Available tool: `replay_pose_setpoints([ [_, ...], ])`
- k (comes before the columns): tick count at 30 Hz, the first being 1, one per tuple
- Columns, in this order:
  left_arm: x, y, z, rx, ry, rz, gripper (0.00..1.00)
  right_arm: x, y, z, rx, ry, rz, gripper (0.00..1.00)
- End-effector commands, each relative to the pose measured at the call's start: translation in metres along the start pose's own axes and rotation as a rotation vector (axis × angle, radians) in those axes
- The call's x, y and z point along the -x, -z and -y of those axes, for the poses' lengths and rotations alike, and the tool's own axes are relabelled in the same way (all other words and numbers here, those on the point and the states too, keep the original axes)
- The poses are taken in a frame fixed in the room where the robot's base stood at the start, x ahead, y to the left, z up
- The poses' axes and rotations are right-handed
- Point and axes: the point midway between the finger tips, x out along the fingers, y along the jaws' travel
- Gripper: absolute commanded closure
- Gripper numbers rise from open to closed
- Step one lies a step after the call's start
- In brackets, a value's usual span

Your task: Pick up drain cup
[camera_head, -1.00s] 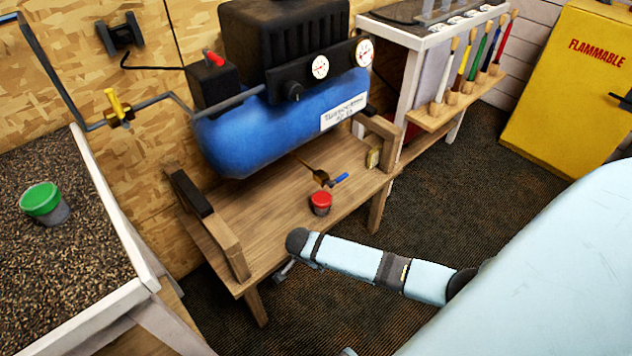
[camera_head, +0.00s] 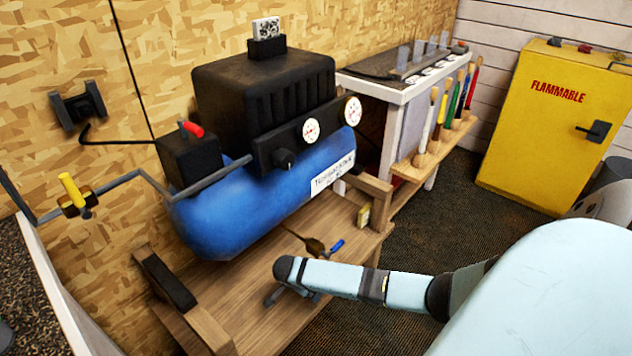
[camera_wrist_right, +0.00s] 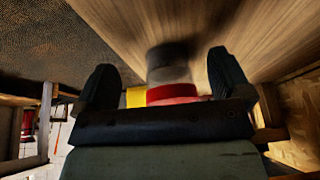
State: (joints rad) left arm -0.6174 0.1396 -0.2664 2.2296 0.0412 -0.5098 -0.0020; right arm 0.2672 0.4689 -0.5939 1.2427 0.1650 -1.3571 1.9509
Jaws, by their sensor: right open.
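The drain cup (camera_wrist_right: 172,92) shows in the right wrist view as a blurred dark grey body with a red band, against the wooden bench. It lies between the two fingers of my right gripper (camera_wrist_right: 160,64), which are spread apart on either side of it. I see a gap at each side and no grip on it. In the head view my right arm hides the cup, and the gripper is mostly hidden below the arm, over the bench (camera_head: 235,285). My left gripper is not in view.
A blue compressor (camera_head: 265,200) stands over the bench. A drain valve with a blue handle (camera_head: 337,246) hangs just beyond my right arm. A small yellowish block (camera_head: 364,215) sits at the bench's right end. A yellow cabinet (camera_head: 550,140) stands at right.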

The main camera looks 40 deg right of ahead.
Motion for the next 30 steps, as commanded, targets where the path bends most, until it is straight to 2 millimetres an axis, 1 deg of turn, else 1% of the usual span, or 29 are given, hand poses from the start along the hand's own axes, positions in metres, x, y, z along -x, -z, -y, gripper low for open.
replay_pose_setpoints([
  [5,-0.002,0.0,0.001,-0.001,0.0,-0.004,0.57,-0.005,0.01,0.001,0.0,0.001,-0.001,0.04],
  [12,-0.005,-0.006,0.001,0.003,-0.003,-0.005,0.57,-0.019,0.045,0.005,-0.001,0.001,-0.002,0.04],
  [14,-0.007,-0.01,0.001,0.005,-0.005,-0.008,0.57,-0.029,0.042,0.004,0.002,0.001,-0.001,0.04],
  [15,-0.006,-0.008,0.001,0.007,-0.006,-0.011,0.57,-0.031,0.042,0.004,0.001,0.001,0.0,0.04],
  [21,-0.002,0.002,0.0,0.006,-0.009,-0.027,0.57,-0.029,0.043,0.004,0.0,0.001,0.001,0.04],
  [22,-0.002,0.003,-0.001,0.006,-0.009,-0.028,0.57,-0.029,0.043,0.004,0.001,0.001,0.001,0.08],
  [23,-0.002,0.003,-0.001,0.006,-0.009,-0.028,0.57,-0.029,0.043,0.004,0.001,0.001,0.001,0.15],
  [24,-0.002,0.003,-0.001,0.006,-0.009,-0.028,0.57,-0.029,0.043,0.004,0.001,0.001,0.001,0.24],
  [26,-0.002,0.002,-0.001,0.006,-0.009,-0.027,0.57,-0.029,0.043,0.004,0.001,0.001,0.001,0.38],
  [27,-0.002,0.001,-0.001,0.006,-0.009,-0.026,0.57,-0.029,0.043,0.004,0.001,0.001,0.001,0.47],
  [28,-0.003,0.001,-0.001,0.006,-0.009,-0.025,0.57,-0.029,0.043,0.004,0.001,0.001,0.001,0.54],
  [30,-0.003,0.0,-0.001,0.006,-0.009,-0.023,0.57,-0.029,0.043,0.004,0.001,0.001,0.001,0.6],
])
